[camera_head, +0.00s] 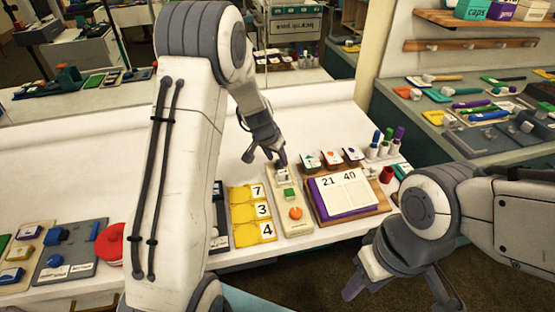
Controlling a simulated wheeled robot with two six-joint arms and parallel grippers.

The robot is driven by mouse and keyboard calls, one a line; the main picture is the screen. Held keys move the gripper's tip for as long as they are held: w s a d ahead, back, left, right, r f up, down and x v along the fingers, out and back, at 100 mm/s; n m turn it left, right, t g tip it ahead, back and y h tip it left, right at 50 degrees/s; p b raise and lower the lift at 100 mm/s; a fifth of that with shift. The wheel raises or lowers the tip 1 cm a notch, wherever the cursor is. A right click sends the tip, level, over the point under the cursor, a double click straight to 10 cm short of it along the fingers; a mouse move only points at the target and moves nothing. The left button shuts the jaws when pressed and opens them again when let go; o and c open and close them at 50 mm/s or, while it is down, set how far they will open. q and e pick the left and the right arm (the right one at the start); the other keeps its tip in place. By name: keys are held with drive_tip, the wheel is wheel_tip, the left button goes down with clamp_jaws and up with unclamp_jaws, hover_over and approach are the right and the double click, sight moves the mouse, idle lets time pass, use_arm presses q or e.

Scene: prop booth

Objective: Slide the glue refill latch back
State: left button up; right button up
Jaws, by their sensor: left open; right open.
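A narrow cream panel (307,225) lies on the white table, with a small pale block (283,174) at its far end, a green piece (290,193) in the middle and an orange round piece (296,213) nearer me. Its label is too small to read, so I cannot tell whether the glue refill latch is on it. My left gripper (265,161) is open, pointing down at the panel's far end. One finger is close to the pale block; I cannot tell whether they touch. My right gripper (403,295) is open and empty, low in front of the table edge.
A yellow board (240,213) with number cards 7, 3, 4 lies left of the panel. A purple-edged flip book (340,194) reading 21 40 lies right. A grey board with blue parts (70,275) and a red dome (109,243) are further left. Markers (387,142) stand behind.

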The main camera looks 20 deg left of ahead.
use_arm(q)
drive_tip(key=shift+w+f, duration=0.15)
drive_tip(key=shift+f, duration=0.25)
clamp_jaws()
drive_tip(key=shift+r, duration=0.1)
idle(1.1)
